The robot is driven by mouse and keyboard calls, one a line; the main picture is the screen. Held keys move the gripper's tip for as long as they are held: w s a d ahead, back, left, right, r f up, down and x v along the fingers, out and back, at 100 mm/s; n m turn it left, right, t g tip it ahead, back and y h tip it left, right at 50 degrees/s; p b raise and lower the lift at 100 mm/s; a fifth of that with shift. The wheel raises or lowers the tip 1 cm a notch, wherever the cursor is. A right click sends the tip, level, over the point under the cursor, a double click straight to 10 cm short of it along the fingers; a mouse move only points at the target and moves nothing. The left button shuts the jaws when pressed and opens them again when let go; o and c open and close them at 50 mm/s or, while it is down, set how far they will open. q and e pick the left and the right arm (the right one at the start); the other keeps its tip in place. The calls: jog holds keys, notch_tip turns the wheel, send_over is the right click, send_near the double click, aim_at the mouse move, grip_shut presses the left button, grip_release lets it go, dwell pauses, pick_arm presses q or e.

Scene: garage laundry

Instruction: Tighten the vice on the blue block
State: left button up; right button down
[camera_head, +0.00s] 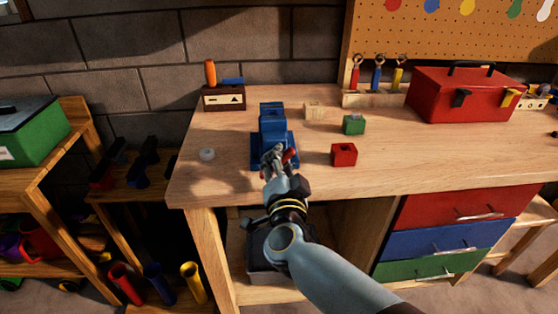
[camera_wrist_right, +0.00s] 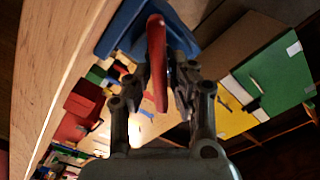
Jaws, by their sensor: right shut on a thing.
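The blue vice (camera_head: 271,126) stands on the workbench near its front left edge; its blue body also shows in the right wrist view (camera_wrist_right: 125,24). A blue block cannot be told apart from the vice's own blue upper part. My right gripper (camera_head: 277,157) is at the front of the vice. It is shut on the red vice handle (camera_wrist_right: 157,62), which lies between its fingers in the wrist view. The gripper and arm hide part of the vice's front. My left gripper is not in view.
On the workbench (camera_head: 230,185) a red block (camera_head: 344,154), a green block (camera_head: 353,124) and a pale wooden block (camera_head: 315,110) sit right of the vice. A red toolbox (camera_head: 463,96) stands farther right. The front right bench top is clear.

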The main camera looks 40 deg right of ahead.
jog(key=shift+s+f+m+b, duration=0.15)
jog(key=shift+f+m+b, duration=0.1)
jog(key=shift+m, duration=0.85)
jog(key=shift+s+f+m+b, duration=0.15)
jog(key=shift+f+m+b, duration=0.1)
jog(key=shift+m, duration=0.85)
jog(key=c, duration=1.3)
grip_release()
jog(key=shift+r, duration=0.2)
jog(key=shift+r, duration=0.1)
jog(key=shift+w+r, duration=0.1)
jog(key=shift+r, duration=0.2)
notch_tip(320, 180, up, 9)
jog(key=shift+r, duration=0.1)
jog(key=shift+a, duration=0.1)
